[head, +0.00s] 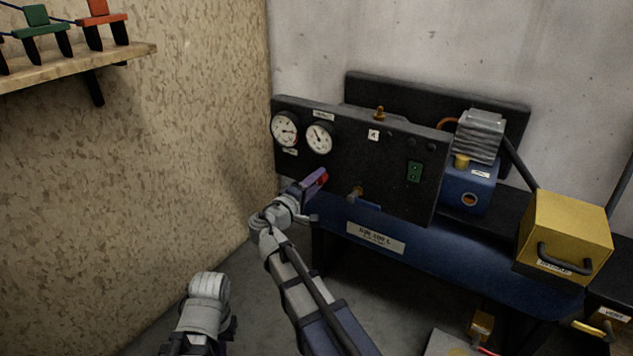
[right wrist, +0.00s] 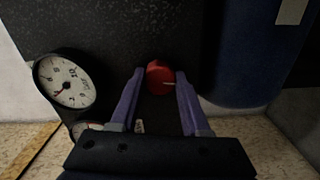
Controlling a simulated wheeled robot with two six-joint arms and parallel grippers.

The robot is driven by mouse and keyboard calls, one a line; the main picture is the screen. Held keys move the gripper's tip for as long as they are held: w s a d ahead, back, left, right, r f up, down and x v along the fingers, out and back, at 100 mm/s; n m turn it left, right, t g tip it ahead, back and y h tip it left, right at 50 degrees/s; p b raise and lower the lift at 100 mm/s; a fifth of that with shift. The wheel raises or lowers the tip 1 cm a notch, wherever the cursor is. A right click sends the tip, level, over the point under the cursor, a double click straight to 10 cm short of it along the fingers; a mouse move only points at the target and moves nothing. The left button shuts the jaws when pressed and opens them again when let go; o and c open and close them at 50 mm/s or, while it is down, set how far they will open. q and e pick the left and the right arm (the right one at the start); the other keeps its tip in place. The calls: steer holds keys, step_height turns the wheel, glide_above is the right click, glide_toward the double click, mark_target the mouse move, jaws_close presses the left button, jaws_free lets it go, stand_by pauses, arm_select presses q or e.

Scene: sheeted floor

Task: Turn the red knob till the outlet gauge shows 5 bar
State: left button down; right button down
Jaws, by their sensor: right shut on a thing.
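The red knob (head: 323,180) is on the front of the black panel (head: 398,175). My right gripper (head: 318,181) is shut on it; in the right wrist view its two purple fingers stand on either side of the red knob (right wrist: 158,77). A white mark shows on the knob's side. Two round white gauges, a left one (head: 284,128) and a right one (head: 319,137), sit at the panel's upper left. My left gripper is not in view.
A blue tank (head: 450,262) lies below the panel. A yellow box (head: 567,235) stands at right. A wooden shelf (head: 110,58) is at upper left.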

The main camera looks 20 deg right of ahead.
steer(key=shift+m, duration=2)
steer(key=shift+c, duration=1.9)
jaws_free()
steer(key=v, duration=0.8)
